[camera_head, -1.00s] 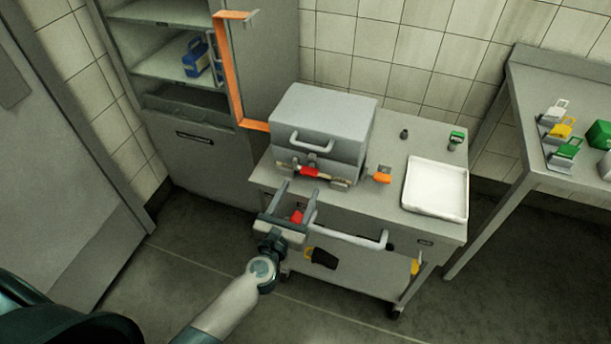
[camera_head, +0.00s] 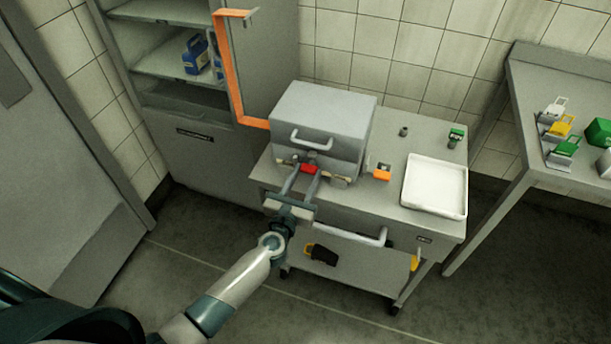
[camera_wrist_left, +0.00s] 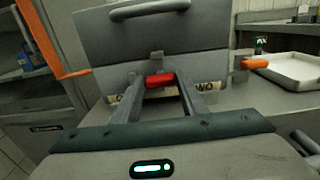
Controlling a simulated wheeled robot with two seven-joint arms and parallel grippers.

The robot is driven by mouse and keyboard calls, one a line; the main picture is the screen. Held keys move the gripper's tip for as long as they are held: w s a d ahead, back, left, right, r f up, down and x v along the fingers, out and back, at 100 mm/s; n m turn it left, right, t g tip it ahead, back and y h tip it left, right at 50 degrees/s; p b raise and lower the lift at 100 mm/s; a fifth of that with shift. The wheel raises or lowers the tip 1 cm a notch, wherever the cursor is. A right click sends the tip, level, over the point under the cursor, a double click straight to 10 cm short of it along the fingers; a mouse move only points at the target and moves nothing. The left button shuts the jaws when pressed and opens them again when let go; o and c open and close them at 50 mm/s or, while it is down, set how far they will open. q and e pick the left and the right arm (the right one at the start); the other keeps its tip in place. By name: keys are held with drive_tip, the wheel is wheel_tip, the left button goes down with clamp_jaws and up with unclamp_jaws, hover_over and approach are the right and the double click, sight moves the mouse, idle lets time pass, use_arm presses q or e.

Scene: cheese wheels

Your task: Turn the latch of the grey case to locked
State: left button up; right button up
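The grey case (camera_head: 326,118) stands closed on the grey trolley, with a lid handle on its front. Its latch (camera_head: 309,169) has a red grip on the lower front face; the grip lies about level. A pale lettered strip (camera_wrist_left: 205,87) behind the fingers is partly hidden. My right gripper is not in view.
A white tray (camera_head: 436,206) and an orange piece (camera_head: 382,175) are right of the case on the trolley (camera_head: 388,216). A drawer handle (camera_head: 352,236) juts out below. An open cabinet door with orange edging (camera_head: 228,75) stands behind left. A side table (camera_head: 520,120) holds coloured items.

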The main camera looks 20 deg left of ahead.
use_arm(q)
drive_tip(key=shift+o, duration=0.2)
drive_tip(key=shift+m, duration=0.4)
drive_tip(key=m+p, duration=0.1)
drive_tip(key=m, duration=0.2)
drive_tip(key=m+p, duration=0.1)
drive_tip(key=m, duration=0.4)
drive_tip(key=shift+d+p, duration=0.15)
drive_tip(key=shift+p, duration=0.2)
drive_tip(key=m+p, duration=0.1)
drive_tip(key=m, duration=0.3)
drive_tip(key=shift+m, duration=0.3)
drive_tip(key=m, duration=0.4)
drive_tip(key=shift+f+m+p, duration=0.2)
drive_tip(key=shift+m+p, duration=0.1)
drive_tip(key=shift+p, duration=0.05)
drive_tip(key=o, duration=1)
drive_tip(key=shift+o, duration=0.2)
drive_tip(key=shift+s, duration=0.1)
drive_tip(key=s+b, duration=0.4)
drive_tip(key=s, duration=1.3)
drive_tip(key=shift+s+a, duration=0.15)
drive_tip(key=shift+a, duration=0.1)
